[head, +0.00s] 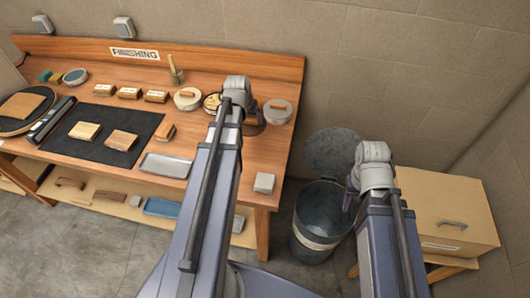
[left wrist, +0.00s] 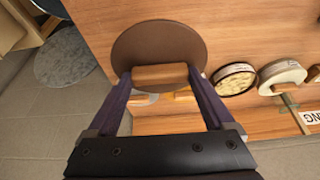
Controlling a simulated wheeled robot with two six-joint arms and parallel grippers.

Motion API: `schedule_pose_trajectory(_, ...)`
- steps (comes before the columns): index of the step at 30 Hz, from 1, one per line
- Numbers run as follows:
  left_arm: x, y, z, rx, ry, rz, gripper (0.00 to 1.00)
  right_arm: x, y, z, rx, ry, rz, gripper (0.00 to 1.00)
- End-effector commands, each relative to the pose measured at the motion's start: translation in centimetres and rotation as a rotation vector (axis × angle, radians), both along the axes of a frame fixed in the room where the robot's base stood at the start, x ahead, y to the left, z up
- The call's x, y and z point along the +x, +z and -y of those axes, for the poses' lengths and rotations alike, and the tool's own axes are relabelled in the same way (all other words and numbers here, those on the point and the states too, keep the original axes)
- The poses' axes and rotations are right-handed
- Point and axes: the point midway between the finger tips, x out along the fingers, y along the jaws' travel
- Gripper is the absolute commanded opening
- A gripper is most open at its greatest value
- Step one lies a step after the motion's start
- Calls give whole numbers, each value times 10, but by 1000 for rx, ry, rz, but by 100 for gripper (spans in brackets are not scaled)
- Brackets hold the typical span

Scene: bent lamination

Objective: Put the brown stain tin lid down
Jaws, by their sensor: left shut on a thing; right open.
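My left gripper (head: 237,97) is over the right part of the finishing bench. In the left wrist view its fingers (left wrist: 160,77) are shut on the wooden handle of a round brown lid (left wrist: 160,42). In the head view the lid (head: 254,128) is mostly hidden behind the gripper and arm. Whether it touches the bench top I cannot tell. An open tin with pale contents (head: 211,103) stands just left of the gripper; it also shows in the left wrist view (left wrist: 235,80). My right gripper (head: 373,168) is near the bin, its fingers mostly hidden.
A pale tin with an orange handle (head: 277,112) stands right of the left gripper, another tin (head: 187,99) to its left. A grey bin (head: 320,215) and a cardboard-coloured box (head: 445,205) stand to the right.

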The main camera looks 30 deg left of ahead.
Motion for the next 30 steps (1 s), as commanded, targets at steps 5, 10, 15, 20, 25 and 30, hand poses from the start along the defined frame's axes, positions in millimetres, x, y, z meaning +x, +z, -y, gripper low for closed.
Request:
schedule_pose_trajectory(5,-4,-1,2,1,0,0,32,0,-1,0,0,1,0,50)
schedule_pose_trajectory(10,-4,-11,2,0,0,0,32,0,-11,0,0,0,0,50)
schedule_pose_trajectory(15,-4,-35,2,0,0,0,32,0,-35,0,0,0,0,50)
schedule_pose_trajectory(20,-4,-60,2,0,0,0,32,0,-60,0,0,-1,0,50)
schedule_pose_trajectory(25,-4,-65,2,0,0,0,32,0,-65,0,0,-2,0,50)
schedule_pose_trajectory(30,-4,-68,2,0,0,0,32,0,-68,0,0,-2,0,50)
